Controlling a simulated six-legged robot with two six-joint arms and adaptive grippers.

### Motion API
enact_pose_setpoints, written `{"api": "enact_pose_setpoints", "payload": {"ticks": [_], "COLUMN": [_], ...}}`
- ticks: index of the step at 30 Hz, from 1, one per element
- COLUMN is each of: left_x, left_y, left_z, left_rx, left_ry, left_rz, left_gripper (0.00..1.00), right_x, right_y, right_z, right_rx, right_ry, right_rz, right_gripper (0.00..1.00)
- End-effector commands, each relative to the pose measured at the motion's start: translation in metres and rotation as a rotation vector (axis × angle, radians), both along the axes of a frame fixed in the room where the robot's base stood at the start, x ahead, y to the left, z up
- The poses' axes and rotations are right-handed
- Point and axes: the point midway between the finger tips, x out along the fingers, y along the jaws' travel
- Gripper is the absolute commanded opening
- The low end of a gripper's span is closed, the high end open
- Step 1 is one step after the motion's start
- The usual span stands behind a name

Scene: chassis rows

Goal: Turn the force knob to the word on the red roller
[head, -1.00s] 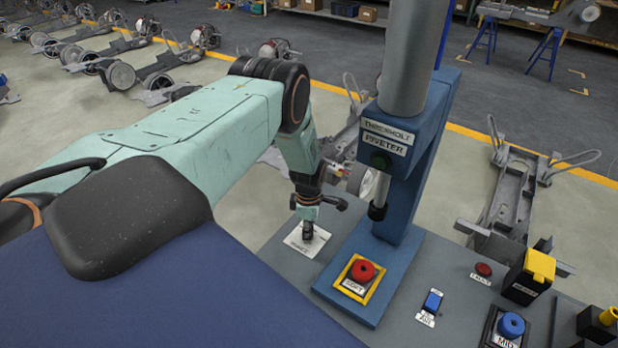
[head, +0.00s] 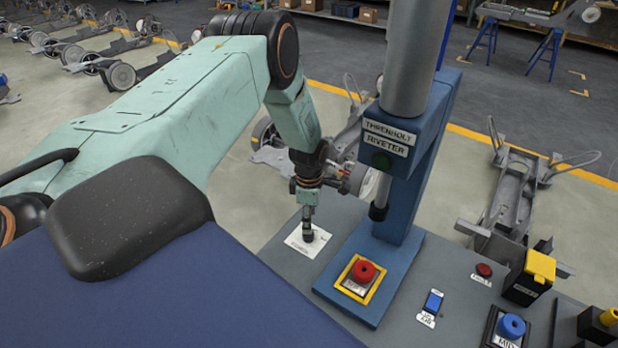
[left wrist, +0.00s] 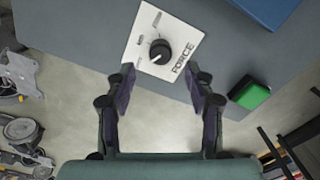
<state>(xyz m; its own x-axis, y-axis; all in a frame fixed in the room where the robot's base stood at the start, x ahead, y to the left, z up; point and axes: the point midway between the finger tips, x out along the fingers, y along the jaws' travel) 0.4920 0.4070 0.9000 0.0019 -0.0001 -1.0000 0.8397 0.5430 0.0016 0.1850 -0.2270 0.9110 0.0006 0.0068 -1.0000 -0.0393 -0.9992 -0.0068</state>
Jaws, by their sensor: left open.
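The force knob (left wrist: 160,52) is a dark round dial on a white plate (left wrist: 188,24) marked FORCE. Small words stand along one side of the dial; they are too small to read surely. A light mark shows on the knob's lower left, but I cannot tell which word it meets. My left gripper (left wrist: 162,84) is open, with a finger to each side below the knob in the wrist view. In the head view my left gripper (head: 307,218) is right above the plate (head: 318,245). The red roller (head: 364,272) sits in a yellow frame; its label now looks blurred. My right gripper is out of view.
The blue riveter (head: 400,190) stands just right of the plate. A blue switch (head: 433,301), a small red button (head: 484,270), a blue roller (head: 511,326) and a yellow-topped box (head: 540,266) are further right. A green button (left wrist: 254,94) shows in the wrist view.

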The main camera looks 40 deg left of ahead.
Motion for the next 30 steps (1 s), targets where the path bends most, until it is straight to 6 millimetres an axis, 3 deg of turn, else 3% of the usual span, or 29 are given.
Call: {"api": "enact_pose_setpoints", "payload": {"ticks": [6, 12, 30], "left_x": [0.001, 0.000, 0.000], "left_y": [0.000, 0.000, 0.000], "left_z": [0.038, 0.057, 0.061], "left_rx": [-0.001, -0.001, 0.001], "left_ry": [-0.003, -0.002, -0.001], "left_rz": [0.001, 0.002, 0.001], "left_gripper": [0.54, 0.54, 0.54], "right_x": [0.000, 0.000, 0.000], "right_y": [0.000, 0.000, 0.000], "right_z": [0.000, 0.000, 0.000], "right_rx": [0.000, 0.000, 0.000], "right_ry": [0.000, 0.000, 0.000], "right_rz": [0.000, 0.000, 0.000], "right_gripper": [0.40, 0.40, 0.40]}}
